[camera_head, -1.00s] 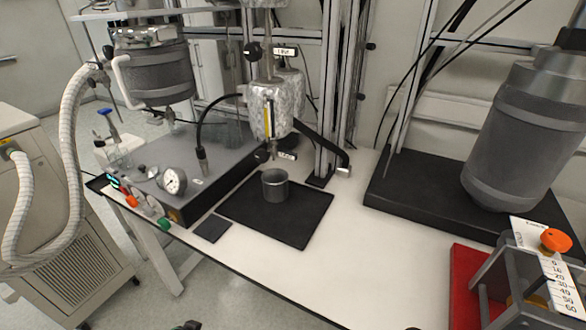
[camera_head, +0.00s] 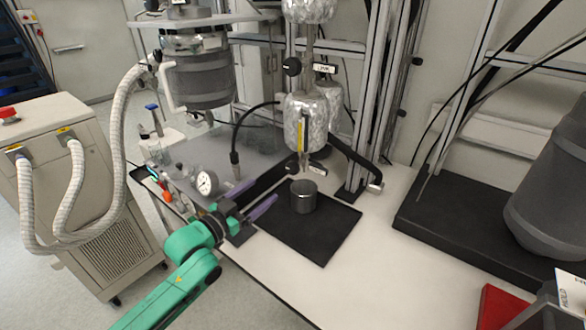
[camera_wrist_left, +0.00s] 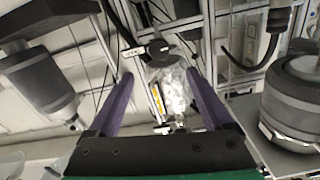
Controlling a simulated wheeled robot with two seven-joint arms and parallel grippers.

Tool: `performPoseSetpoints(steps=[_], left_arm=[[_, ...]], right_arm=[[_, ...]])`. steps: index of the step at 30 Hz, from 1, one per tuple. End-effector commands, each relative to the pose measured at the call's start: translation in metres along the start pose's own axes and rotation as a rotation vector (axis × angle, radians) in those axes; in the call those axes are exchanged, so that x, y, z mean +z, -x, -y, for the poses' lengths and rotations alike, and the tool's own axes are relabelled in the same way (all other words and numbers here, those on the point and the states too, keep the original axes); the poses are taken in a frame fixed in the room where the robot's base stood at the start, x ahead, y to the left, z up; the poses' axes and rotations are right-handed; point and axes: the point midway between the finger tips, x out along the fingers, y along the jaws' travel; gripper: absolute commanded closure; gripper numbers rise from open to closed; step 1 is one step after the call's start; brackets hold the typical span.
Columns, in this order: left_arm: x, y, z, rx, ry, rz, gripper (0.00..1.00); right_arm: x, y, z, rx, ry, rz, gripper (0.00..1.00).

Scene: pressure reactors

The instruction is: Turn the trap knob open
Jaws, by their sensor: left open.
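The trap vessel is a foil-wrapped body (camera_head: 305,125) with a yellow strip, on the frame above the bench. A black knob (camera_head: 292,168) sits below it beside a small label I cannot read clearly; I take it as the trap knob. Another black knob (camera_head: 292,66) above has a label that seems to read LINE. My left gripper (camera_head: 266,188) is open, its purple fingers pointing up toward the lower knob, apart from it. In the left wrist view, which looks upside down, a black knob (camera_wrist_left: 158,48) shows beyond and between the open fingers (camera_wrist_left: 160,80). My right gripper is out of view.
A grey metal cup (camera_head: 303,197) stands on a black mat (camera_head: 325,235) below the trap.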

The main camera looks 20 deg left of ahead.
Motion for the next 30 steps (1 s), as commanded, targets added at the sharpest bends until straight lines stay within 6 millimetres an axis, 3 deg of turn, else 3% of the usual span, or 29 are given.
performPoseSetpoints(steps=[5,12,18,29,30], left_arm=[[-0.005,-0.029,0.000,-0.001,0.003,-0.004,0.16],[-0.004,-0.092,0.000,-0.001,0.003,-0.001,0.16],[0.000,-0.132,-0.001,0.001,0.003,0.001,0.16],[0.001,-0.142,-0.002,0.001,0.001,0.003,0.16],[0.001,-0.142,-0.002,0.001,0.001,0.003,0.31]], right_arm=[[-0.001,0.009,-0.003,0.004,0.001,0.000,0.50],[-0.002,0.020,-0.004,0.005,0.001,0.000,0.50],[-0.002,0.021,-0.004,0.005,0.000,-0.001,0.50],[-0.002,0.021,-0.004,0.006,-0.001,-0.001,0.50],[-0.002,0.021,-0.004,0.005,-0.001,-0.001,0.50]])
